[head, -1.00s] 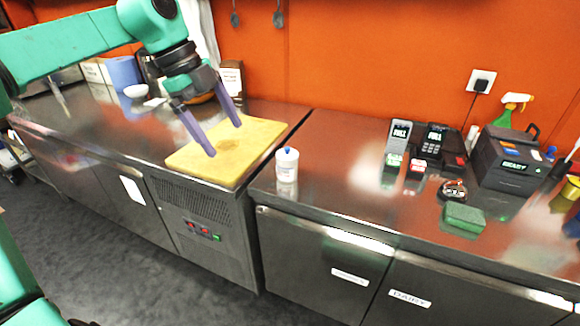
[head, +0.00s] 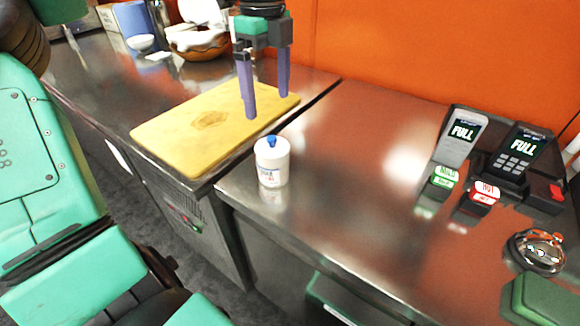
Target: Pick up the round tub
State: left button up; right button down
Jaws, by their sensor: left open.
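The round tub (head: 272,163) is a white cylinder with a blue knob on its lid and dark print on its side. It stands upright near the front left corner of the right-hand steel counter. My left gripper (head: 267,108) points down with its two purple fingers apart and nothing between them. It hangs over the right part of the yellow cutting board, behind the tub and clear of it. My right gripper does not show.
The yellow cutting board (head: 190,133) lies left of the tub, across a gap between counters. Handheld terminals (head: 516,157), small green and red boxes (head: 482,197) and a round glass-like item (head: 537,251) stand at right. The counter between is clear.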

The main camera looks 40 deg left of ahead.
aim_at(273, 159)
pick_arm(q)
jog(key=shift+f, duration=0.9)
jog(key=f, duration=1.2)
jog(key=shift+s+d+f, duration=0.2)
jog(key=shift+d+f, duration=0.05)
jog(key=shift+f, duration=0.15)
jog(key=shift+w+f, duration=0.1)
jog(key=shift+f, duration=0.25)
jog(key=c, duration=1.4)
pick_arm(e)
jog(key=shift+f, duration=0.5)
pick_arm(q)
jog(key=shift+r, duration=0.15)
